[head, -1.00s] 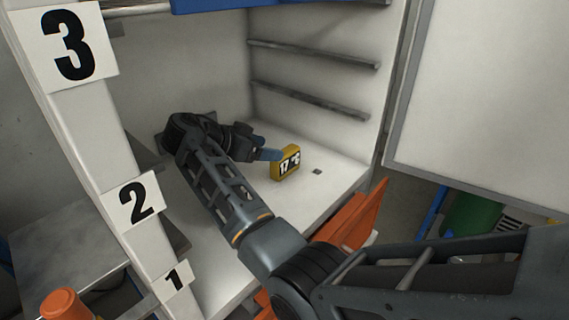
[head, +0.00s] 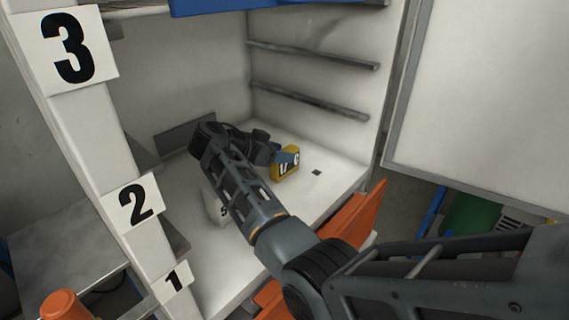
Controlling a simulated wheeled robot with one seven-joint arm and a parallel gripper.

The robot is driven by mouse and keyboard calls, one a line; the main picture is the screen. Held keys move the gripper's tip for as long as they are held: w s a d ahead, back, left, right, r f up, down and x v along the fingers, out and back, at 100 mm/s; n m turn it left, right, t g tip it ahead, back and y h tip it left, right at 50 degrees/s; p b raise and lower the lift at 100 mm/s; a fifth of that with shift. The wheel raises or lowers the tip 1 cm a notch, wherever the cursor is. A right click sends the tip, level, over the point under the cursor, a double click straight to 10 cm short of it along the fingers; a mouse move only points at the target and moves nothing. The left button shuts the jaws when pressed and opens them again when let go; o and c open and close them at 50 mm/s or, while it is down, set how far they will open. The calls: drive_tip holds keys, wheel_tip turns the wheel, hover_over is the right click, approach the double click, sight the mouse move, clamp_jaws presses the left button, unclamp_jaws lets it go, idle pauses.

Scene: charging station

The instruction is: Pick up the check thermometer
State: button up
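The check thermometer (head: 290,173) is a small yellow block with a black-and-white display. It stands on the white floor of the cabinet compartment. My gripper (head: 284,157) reaches in from the left, and its blue-grey finger end overlaps the thermometer's upper front, hiding the middle of the display. I cannot tell whether the fingers touch it or how far apart they are, since only one finger end shows clearly.
The white cabinet has side rails (head: 310,100) and a blue bin (head: 250,6) above. A pale object (head: 214,206) is partly hidden behind my arm. The open door (head: 480,100) is at right. Orange panels (head: 355,215) stand below the front edge.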

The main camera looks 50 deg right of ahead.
drive_tip(key=c, duration=0.8)
drive_tip(key=shift+o, duration=0.2)
drive_tip(key=shift+r, duration=0.1)
